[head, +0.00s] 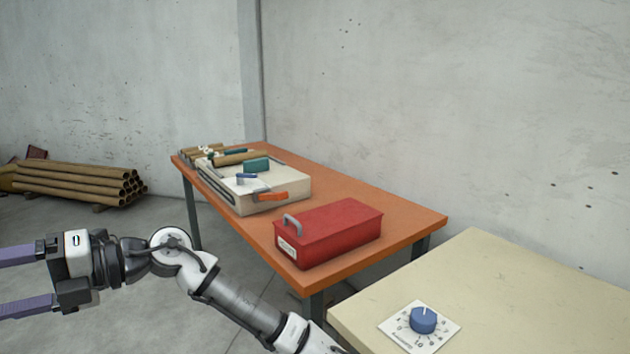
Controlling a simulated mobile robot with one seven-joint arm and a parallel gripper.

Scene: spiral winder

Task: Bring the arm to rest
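My arm reaches from the bottom middle of the head view towards the left edge. My gripper (18,282) is at the far left, with two purple fingers spread well apart. The fingertips are cut off by the picture's edge, and nothing shows between the visible parts of the fingers. The gripper is over the floor, apart from both tables.
An orange table (405,215) holds a red toolbox (335,233) and a cream winder machine (275,200) with an orange handle (268,197). A beige table (490,285) at right carries a blue dial (423,320). Cardboard tubes (75,182) lie stacked on the floor.

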